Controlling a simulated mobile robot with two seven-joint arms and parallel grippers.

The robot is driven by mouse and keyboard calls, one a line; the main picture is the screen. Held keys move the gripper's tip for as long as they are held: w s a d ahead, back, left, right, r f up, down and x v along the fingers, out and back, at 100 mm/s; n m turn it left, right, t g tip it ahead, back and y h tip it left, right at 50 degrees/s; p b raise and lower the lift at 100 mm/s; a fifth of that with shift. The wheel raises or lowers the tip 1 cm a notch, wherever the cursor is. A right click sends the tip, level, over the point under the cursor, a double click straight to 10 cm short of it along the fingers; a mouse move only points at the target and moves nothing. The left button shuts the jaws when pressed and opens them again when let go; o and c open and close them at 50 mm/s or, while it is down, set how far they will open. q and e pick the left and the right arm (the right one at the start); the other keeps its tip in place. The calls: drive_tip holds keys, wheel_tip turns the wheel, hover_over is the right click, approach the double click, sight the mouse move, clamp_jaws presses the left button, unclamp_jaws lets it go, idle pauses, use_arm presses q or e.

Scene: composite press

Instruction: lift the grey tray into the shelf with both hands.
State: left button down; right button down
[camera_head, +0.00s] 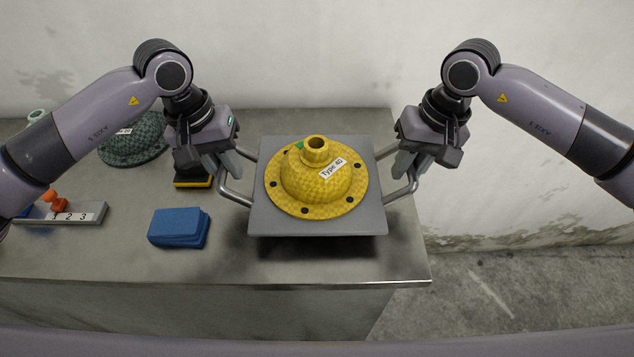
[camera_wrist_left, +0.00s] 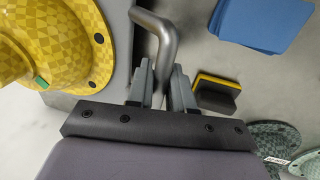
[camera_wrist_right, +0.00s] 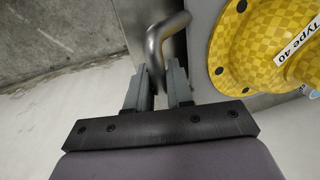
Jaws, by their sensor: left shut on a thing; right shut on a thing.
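The grey tray (camera_head: 318,222) is a flat plate with a bent metal handle on each side, and it appears raised above the bench. A yellow flanged dome (camera_head: 312,185) labelled "Type 40" sits on it. My left gripper (camera_head: 236,172) is shut on the left handle (camera_wrist_left: 165,40); the handle bar shows between its fingers in the left wrist view. My right gripper (camera_head: 400,172) is shut on the right handle (camera_wrist_right: 155,45), also seen between its fingers in the right wrist view. The tray looks about level. No shelf shows in these views.
The bench ends right of the tray; bare floor (camera_head: 510,275) lies beyond. A wall (camera_head: 310,60) stands behind.

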use_arm(q)
drive_tip(key=shift+r, duration=0.45)
use_arm(e)
drive_tip(key=shift+r, duration=0.45)
